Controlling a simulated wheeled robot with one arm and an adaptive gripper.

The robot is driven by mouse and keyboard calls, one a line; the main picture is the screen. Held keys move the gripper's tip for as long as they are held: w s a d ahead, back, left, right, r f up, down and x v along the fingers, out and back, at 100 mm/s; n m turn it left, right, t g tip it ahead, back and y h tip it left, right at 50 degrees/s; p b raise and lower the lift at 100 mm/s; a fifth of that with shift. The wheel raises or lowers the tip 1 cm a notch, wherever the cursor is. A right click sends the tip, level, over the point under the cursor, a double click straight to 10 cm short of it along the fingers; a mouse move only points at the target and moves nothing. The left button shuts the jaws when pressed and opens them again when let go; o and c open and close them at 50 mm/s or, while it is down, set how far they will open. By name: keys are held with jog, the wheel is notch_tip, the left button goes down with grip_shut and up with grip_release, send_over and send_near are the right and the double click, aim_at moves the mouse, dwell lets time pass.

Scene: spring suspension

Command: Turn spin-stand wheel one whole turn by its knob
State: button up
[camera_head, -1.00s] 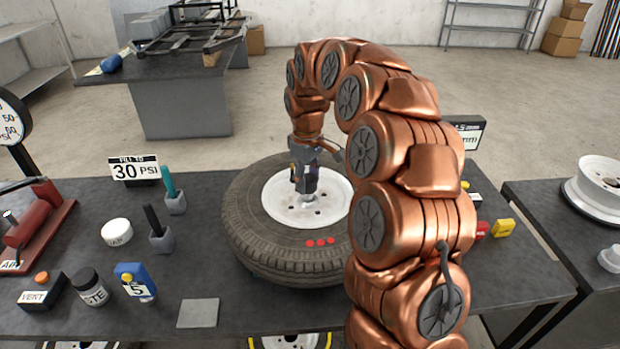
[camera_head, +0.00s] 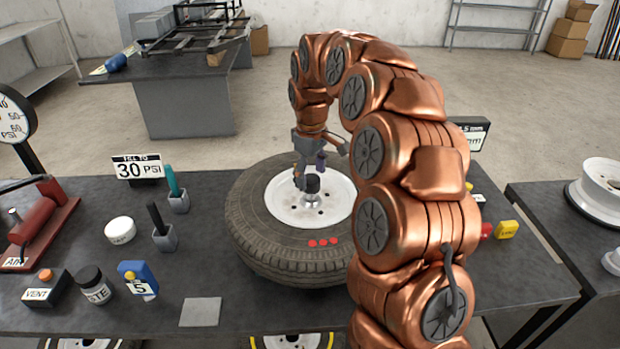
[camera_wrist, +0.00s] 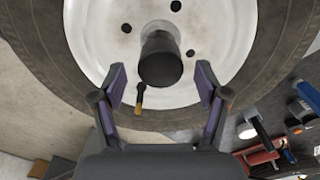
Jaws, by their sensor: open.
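The wheel, a black tire (camera_head: 255,245) on a white rim (camera_head: 285,205), lies flat on the bench, with three red dots on the tire's near side. A black knob (camera_head: 312,184) stands up at the hub centre; it also shows in the wrist view (camera_wrist: 160,58). My gripper (camera_head: 309,171) is open just above the knob. In the wrist view my gripper's fingers (camera_wrist: 161,80) are spread to either side of the knob's picture, with clear gaps and no contact visible. A small dark valve stem with a brass-coloured tip (camera_wrist: 139,97) sits on the rim.
Left of the wheel are two grey holders (camera_head: 165,238) with a dark and a teal tool, a white round cap (camera_head: 120,230) and a 30 PSI sign (camera_head: 138,168). A yellow block (camera_head: 507,229) is at right. My arm covers the wheel's right side.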

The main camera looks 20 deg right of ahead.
notch_tip(320, 180, up, 10)
dwell(0.5)
jog(key=shift+s+r, duration=0.1)
dwell(0.4)
